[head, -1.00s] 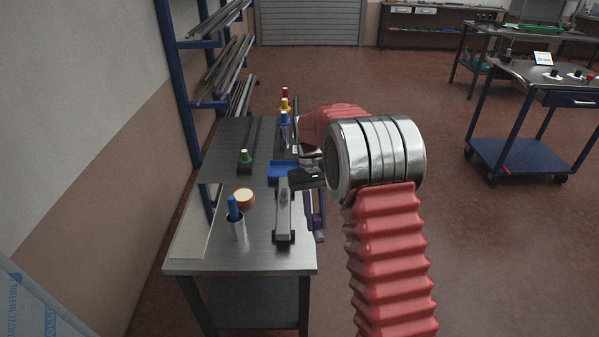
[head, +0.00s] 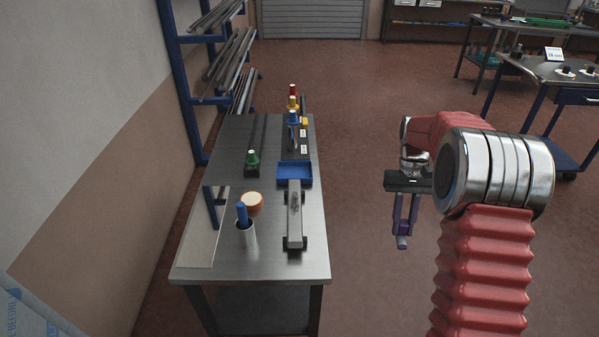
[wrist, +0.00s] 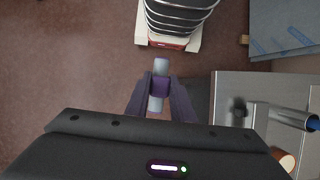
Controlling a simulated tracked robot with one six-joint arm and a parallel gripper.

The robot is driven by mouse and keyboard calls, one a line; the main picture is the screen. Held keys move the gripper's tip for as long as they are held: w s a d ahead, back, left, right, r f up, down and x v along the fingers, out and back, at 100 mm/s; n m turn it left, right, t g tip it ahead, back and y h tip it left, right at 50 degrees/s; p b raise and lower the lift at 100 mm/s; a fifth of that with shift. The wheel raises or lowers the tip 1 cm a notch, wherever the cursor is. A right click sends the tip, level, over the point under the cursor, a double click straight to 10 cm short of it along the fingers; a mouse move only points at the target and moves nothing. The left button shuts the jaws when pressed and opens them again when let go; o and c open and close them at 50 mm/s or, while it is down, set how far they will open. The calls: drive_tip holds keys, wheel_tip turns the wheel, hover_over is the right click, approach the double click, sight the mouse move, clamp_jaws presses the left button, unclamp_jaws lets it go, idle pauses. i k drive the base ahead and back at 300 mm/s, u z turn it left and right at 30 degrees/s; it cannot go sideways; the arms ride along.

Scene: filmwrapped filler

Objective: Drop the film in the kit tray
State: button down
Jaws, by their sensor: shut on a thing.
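My gripper (head: 401,232) is out over the floor to the right of the bench, pointing down. Its purple fingers are shut on the film (wrist: 160,66), a small pale cylinder with a purple middle; in the head view only its greyish end (head: 402,243) shows at the fingertips. The kit tray, a small blue open tray (head: 295,183), sits on the bench near its right edge, well to the left of my gripper. It looks empty from here. The tray is not clearly seen in the wrist view.
A blue rack (head: 185,90) stands at left. Floor around my gripper is clear.

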sight(297, 173)
drive_tip(key=u, duration=0.45)
drive_tip(key=i, duration=0.15)
drive_tip(key=z, duration=0.85)
drive_tip(key=k, duration=1.3)
drive_tip(key=u, duration=0.95)
drive_tip(key=i, duration=1.5)
drive_tip(key=z, duration=0.35)
